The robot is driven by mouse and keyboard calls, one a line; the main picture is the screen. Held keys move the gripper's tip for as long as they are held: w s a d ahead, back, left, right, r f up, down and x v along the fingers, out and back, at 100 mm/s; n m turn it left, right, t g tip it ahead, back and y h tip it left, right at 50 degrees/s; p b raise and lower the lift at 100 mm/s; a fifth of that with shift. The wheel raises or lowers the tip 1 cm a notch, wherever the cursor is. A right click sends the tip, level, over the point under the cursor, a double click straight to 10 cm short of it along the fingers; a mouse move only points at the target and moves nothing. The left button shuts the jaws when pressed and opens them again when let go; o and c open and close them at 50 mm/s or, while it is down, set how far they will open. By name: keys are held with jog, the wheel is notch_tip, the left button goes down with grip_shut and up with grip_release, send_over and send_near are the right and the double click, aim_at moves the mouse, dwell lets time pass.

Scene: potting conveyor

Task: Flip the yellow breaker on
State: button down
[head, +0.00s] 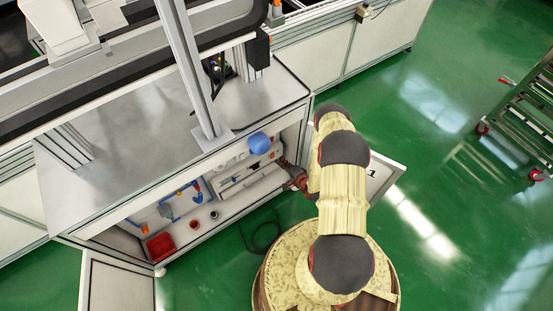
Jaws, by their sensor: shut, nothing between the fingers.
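My gripper (284,163) is at the right end of the open cabinet (228,207) under the grey worktop, reaching in from the right. It is small and dark in the head view, and it is shut and empty. A light panel with small fittings stands inside the cabinet, just left of my gripper. A small orange-yellow spot (271,155) shows there close to the fingertips. It is too small to tell whether it is the yellow breaker or which way any switch is set. I cannot tell whether my gripper touches anything.
A blue rounded object (259,143) sits at the cabinet's top edge. Blue pipework (182,203) and a red bin (160,247) are in the left part. Open doors stand at the right (382,172) and left (118,283). A black cable (262,237) lies on the green floor.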

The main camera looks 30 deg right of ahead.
jog(key=r+b+x, duration=0.1)
jog(key=b+x, duration=0.2)
jog(key=x, duration=0.9)
jog(key=shift+w, duration=0.45)
jog(key=shift+f+b, duration=0.15)
jog(key=shift+b, duration=0.2)
